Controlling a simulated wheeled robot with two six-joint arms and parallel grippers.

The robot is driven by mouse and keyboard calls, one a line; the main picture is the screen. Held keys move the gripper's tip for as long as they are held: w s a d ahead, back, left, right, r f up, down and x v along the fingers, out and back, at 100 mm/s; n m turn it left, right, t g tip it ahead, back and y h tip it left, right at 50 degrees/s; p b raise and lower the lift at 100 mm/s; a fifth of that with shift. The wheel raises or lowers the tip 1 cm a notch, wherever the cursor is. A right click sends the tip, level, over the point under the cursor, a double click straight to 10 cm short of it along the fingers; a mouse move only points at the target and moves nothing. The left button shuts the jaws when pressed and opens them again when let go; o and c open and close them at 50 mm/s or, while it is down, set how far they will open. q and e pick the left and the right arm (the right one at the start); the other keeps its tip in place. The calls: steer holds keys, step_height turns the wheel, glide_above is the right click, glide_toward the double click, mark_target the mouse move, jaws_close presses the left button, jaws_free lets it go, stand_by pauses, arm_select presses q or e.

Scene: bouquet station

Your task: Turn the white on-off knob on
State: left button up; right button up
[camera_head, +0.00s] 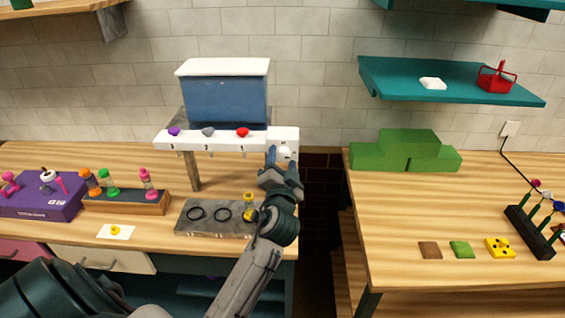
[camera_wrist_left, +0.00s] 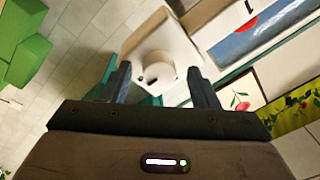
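The white on-off knob (camera_head: 284,153) is on the white panel at the right end of the dispenser's front rail. In the left wrist view the round white knob (camera_wrist_left: 158,66) has a small dark mark near its lower left edge. My left gripper (camera_head: 281,164) is in front of the knob and partly covers it from below. In the left wrist view the gripper's two fingers (camera_wrist_left: 159,75) stand apart on either side of the knob, with a visible gap at each side. I cannot tell how deep the knob lies between them. My right gripper is out of view.
The blue dispenser (camera_head: 222,98) has purple, grey and red knobs left of the white one. Green blocks (camera_head: 405,150) stand on the right table, across a gap.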

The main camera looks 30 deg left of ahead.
arm_select(q)
steer(key=shift+f, duration=0.1)
steer(key=shift+s+d+f, duration=0.1)
steer(key=shift+s+d, duration=0.05)
steer(key=shift+s, duration=0.1)
steer(key=r+b+v, duration=0.1)
steer(key=b+v, duration=0.3)
steer(key=v, duration=0.6)
steer(key=shift+f, duration=0.4)
